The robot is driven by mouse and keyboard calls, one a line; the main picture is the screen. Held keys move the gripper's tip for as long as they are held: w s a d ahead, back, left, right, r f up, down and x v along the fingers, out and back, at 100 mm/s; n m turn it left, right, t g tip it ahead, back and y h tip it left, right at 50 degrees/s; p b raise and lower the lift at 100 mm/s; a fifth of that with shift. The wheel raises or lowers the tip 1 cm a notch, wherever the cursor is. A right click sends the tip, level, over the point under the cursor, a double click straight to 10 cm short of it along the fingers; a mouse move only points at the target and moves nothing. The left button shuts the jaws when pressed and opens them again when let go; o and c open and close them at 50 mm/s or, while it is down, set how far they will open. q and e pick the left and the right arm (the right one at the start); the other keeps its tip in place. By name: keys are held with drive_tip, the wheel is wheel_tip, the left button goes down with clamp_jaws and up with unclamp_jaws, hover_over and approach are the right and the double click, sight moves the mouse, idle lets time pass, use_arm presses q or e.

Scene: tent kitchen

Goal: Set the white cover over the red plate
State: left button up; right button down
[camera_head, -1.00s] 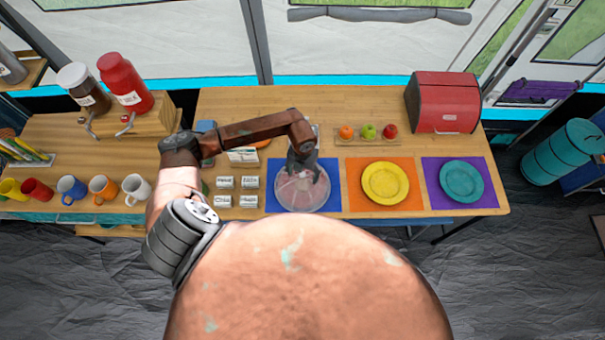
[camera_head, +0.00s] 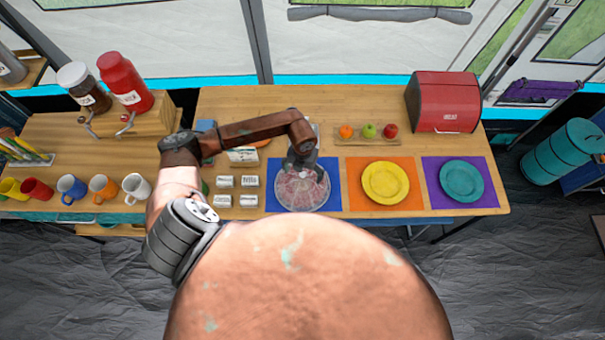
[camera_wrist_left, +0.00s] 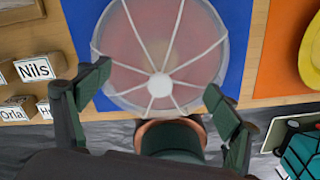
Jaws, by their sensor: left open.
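The white cover (camera_head: 302,192) is a see-through dome with white ribs. It sits over the red plate on the blue mat (camera_head: 273,200); the plate shows only as a reddish tint through the cover. In the left wrist view the cover (camera_wrist_left: 190,75) has its ribs meeting at a pale centre knob, with the red tint beneath. My left gripper (camera_head: 303,165) is above the far part of the cover. In the left wrist view the left gripper (camera_wrist_left: 150,98) has its fingers wide apart with nothing between them, and the knob lies in line with the gap. My right gripper is not in view.
To the right lie a yellow plate (camera_head: 386,183) on an orange mat and a teal plate (camera_head: 462,181) on a purple mat. Several name blocks (camera_head: 249,181) stand just left of the blue mat. A fruit tray (camera_head: 394,152) and a red bread box (camera_head: 444,102) are behind.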

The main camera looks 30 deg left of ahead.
use_arm(q)
wheel_tip(320, 180, up, 12)
idle(0.5)
